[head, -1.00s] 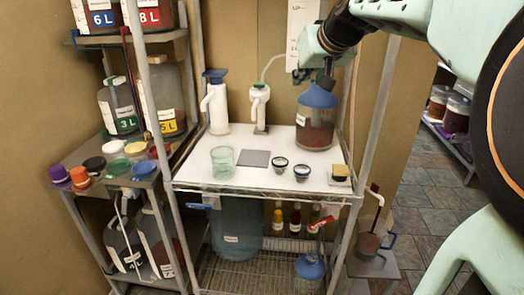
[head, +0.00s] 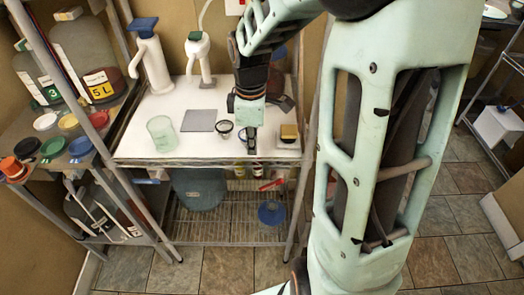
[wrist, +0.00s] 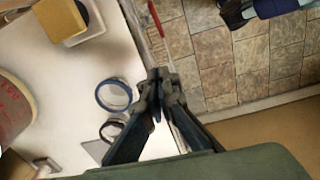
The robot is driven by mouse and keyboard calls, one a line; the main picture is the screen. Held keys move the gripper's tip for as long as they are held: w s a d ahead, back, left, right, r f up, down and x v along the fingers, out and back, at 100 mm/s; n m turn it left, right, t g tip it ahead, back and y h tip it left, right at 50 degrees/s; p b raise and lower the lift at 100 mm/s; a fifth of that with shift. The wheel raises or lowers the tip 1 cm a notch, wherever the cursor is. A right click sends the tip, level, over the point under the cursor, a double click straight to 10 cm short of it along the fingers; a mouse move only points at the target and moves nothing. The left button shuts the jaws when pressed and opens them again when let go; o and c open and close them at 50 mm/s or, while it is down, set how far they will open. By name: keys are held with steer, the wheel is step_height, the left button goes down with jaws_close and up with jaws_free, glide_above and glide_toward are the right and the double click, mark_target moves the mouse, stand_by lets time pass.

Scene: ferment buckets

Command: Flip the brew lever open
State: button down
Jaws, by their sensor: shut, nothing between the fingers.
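A red lever-like handle (head: 271,184) shows below the front edge of the white worktop, right of centre. A red strip (wrist: 156,18) beside the worktop edge in the wrist view looks like the same handle. A blue lever-like piece (head: 148,181) is under the front left edge. I cannot tell from the frames which is the brew lever, or its exact angle. My gripper (head: 252,143) points down over the front right of the worktop, left of and above the red handle. Its fingers (wrist: 155,95) are shut and empty, apart from both pieces.
Two small dark-rimmed cups (head: 224,128) stand beside my gripper; one is partly hidden. A yellow-topped block (head: 289,132) is to its right. A green glass (head: 162,134) and grey mat (head: 201,120) are left. A shelf post (head: 305,180) stands right. Open floor (head: 230,262) lies in front.

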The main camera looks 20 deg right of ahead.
steer(key=s, duration=0.1)
glide_above(263, 187)
steer(key=shift+n, duration=0.4)
steer(key=f, duration=1.2)
steer(key=shift+w+a+f+b, duration=0.1)
steer(key=shift+a+f+b, duration=0.2)
steer(key=shift+a+f, duration=0.05)
steer(key=shift+d+f, duration=0.35)
steer(key=shift+f, duration=0.15)
steer(key=shift+f, duration=0.3)
steer(key=shift+r, duration=0.2)
